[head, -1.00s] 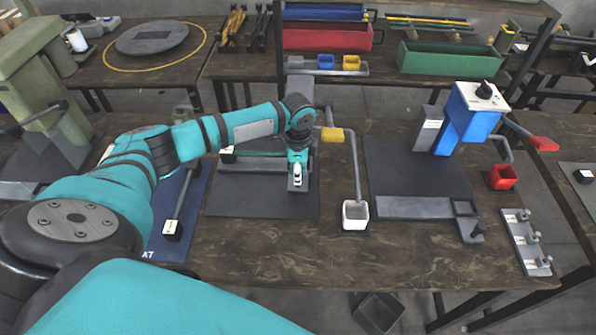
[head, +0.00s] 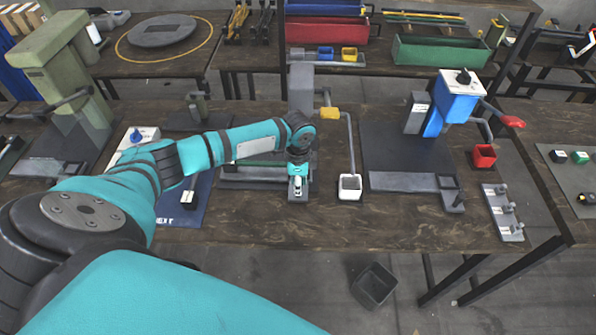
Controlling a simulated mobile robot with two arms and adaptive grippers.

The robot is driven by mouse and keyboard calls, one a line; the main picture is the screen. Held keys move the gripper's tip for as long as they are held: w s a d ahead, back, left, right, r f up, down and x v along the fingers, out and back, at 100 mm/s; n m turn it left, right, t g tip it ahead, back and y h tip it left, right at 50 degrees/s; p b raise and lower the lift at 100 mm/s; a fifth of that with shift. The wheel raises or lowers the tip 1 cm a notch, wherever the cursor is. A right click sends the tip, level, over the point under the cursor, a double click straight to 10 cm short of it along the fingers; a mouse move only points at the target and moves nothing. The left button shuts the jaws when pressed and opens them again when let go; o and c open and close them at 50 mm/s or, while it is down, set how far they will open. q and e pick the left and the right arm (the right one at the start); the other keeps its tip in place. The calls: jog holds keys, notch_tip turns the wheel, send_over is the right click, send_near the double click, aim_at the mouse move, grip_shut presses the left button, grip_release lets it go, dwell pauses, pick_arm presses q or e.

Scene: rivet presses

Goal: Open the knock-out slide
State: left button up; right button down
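My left arm reaches in from the left, and my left gripper (head: 298,184) points down at the front right end of a low grey slide fixture (head: 252,177) on a dark mat. The fixture has a green strip and belongs to the grey press (head: 301,88), which the arm partly covers. The gripper is at a small grey block there; I cannot tell whether it touches it or whether the fingers are open. My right gripper is not in view.
A red cup (head: 484,156) and a grey rack (head: 502,212) are farther right. A dark bin (head: 374,285) is on the floor. The front table strip is clear.

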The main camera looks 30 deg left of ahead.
pick_arm(q)
jog(key=shift+o, duration=1.1)
jog(key=shift+s, duration=0.1)
jog(key=shift+o, duration=0.6)
jog(key=shift+r, duration=0.45)
notch_tip(320, 180, up, 11)
jog(key=shift+r, duration=0.15)
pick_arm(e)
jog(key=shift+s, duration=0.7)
pick_arm(q)
jog(key=shift+s+d, duration=0.1)
